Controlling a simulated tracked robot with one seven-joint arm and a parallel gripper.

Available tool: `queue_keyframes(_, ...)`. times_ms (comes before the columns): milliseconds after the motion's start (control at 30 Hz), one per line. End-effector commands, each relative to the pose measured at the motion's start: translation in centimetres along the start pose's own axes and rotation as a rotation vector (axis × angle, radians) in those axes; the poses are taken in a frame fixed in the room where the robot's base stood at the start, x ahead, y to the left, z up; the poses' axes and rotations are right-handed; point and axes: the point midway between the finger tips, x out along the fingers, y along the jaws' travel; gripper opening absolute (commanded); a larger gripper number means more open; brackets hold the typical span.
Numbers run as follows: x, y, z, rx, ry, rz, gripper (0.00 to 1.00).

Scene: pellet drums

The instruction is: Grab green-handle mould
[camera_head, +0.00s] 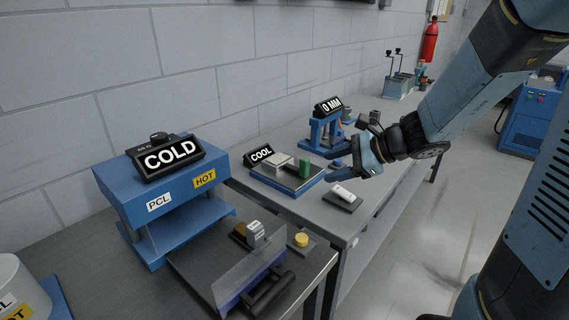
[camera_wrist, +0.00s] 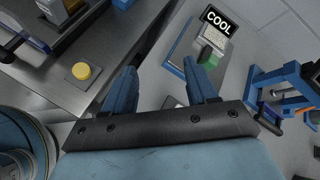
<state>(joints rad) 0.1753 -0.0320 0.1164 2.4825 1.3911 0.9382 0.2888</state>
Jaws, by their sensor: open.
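The green handle (camera_head: 305,167) stands upright at the right end of the cooling plate, beside a pale grey mould block (camera_head: 280,160). The dark plate has a blue base (camera_head: 290,186) and a "COOL" sign (camera_head: 260,154) behind it. In the wrist view the green handle (camera_wrist: 208,61) shows just past the right fingertip, with the pale block (camera_wrist: 213,38) beyond it. My gripper (camera_head: 352,170) is open and empty, to the right of the cooling plate in the head view. Its two blue fingers (camera_wrist: 160,72) are wide apart in the wrist view, and nothing lies between them.
A blue press (camera_head: 165,205) with a "COLD" sign stands at left. A yellow button (camera_head: 301,240) is on the near bench. A small dark pad with a white item (camera_head: 343,195) lies below my gripper. A blue gauge stand (camera_head: 322,130) marked "0 MM" stands behind.

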Motion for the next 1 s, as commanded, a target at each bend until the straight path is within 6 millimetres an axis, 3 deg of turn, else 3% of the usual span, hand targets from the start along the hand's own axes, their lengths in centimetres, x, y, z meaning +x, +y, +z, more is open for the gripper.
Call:
queue_keyframes(200, 3.0, -3.3, -4.6, 0.391, -0.075, -0.157, 0.57)
queue_keyframes(433, 4.3, -5.1, -8.2, 0.635, -0.11, -0.268, 0.57)
queue_keyframes(667, 5.8, -5.9, -9.1, 0.69, -0.117, -0.294, 0.57)
queue_keyframes(1000, 11.1, -7.6, -9.0, 0.688, -0.117, -0.293, 0.57)
